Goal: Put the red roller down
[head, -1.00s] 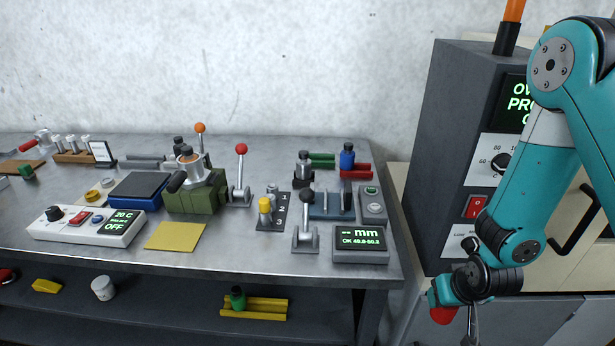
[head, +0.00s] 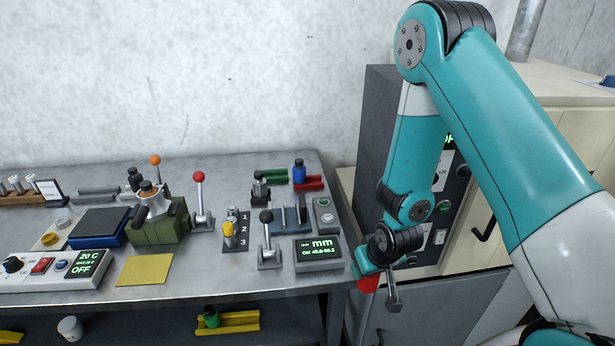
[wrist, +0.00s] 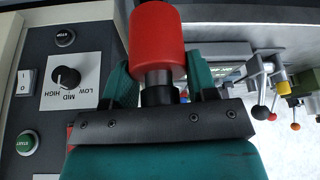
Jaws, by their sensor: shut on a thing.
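The red roller (wrist: 157,38) is held in my gripper (wrist: 160,88) in the wrist view, its red end out beyond the teal fingers and its metal neck between them. In the head view the red roller (head: 368,284) hangs below my gripper (head: 368,268), just right of the workbench's right end and in front of the dark oven cabinet. It is clear of the benchtop. A red cradle (head: 309,184) and a green cradle (head: 269,177) lie at the back right of the bench. A blue roller (head: 298,173) stands upright beside the red cradle.
The workbench (head: 190,291) carries a display box (head: 318,253), levers and a green press (head: 158,227) near its right side. The oven cabinet (head: 385,110) stands to the right. A yellow cradle (head: 240,321) with a green roller (head: 211,317) is on the lower shelf.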

